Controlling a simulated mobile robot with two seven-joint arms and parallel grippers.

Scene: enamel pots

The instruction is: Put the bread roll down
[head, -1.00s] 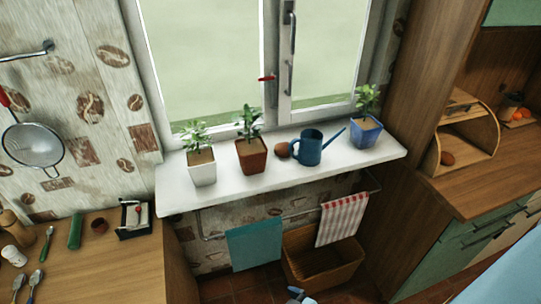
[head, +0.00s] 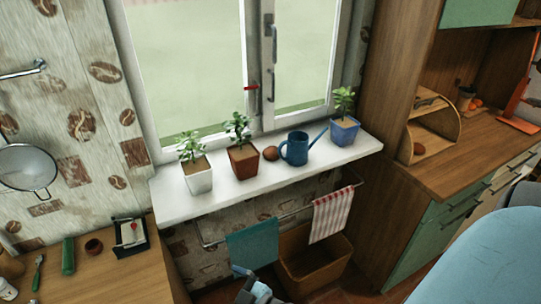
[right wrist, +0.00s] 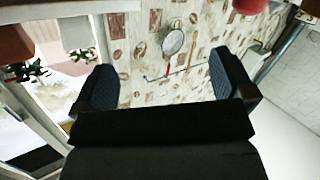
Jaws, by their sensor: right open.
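A round brown thing like a bread roll (head: 270,153) rests on the white window sill (head: 215,186), between the terracotta pot and the blue watering can. A similar brown roll (head: 419,149) lies in the wooden bread box (head: 444,136) on the right counter; I cannot tell which one the task names. My right gripper (right wrist: 160,82) is open, with nothing between its dark blue finger pads. A grey-blue part of mine shows at the bottom centre of the head view, too cut off to read. I see no left gripper.
Below hang a teal towel (head: 252,246) and a striped towel (head: 333,214) above a basket (head: 312,262).

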